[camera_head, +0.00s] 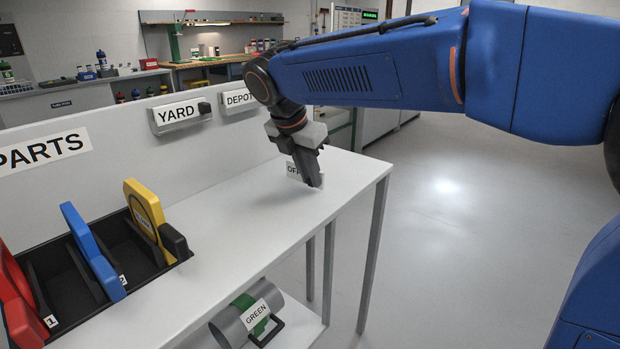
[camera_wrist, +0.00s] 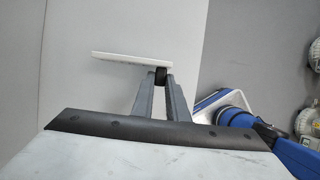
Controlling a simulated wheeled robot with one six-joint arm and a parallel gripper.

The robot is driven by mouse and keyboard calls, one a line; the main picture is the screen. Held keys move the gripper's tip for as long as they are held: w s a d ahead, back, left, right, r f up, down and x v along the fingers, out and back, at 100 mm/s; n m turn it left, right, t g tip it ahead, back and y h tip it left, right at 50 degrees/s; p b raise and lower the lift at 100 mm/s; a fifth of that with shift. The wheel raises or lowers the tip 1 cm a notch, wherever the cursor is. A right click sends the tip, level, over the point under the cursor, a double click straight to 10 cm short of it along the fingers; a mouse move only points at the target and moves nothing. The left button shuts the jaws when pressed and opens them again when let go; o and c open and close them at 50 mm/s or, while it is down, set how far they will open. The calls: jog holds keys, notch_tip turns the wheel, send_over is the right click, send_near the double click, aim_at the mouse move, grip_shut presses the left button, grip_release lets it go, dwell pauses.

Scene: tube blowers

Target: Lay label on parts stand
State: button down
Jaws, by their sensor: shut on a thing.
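The label (camera_head: 292,172) is a small white plate with dark letters, partly readable as "OF", and the gripper covers the rest of its text. My gripper (camera_head: 314,182) is shut on it, pointing down over the right end of the white stand top. In the wrist view the label (camera_wrist: 118,56) shows as a thin white strip, seen nearly edge-on at the fingertips (camera_wrist: 161,77). The parts stand (camera_head: 225,225) has a "PARTS" sign (camera_head: 42,152) on its back panel. I cannot tell whether the label touches the stand top.
A black rack (camera_head: 135,262) at left holds red, blue (camera_head: 92,250) and yellow (camera_head: 147,215) pieces. "YARD" (camera_head: 180,113) and "DEPOT" (camera_head: 239,99) plates sit on the back panel. A "GREEN" tube (camera_head: 255,312) lies on the lower shelf. The stand top between rack and gripper is clear.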

jog(key=shift+f, duration=0.5)
jog(key=c, duration=1.7)
grip_release()
jog(key=shift+f, duration=0.15)
jog(key=shift+c, duration=0.2)
jog(key=v, duration=1.2)
jog(key=shift+s, duration=0.1)
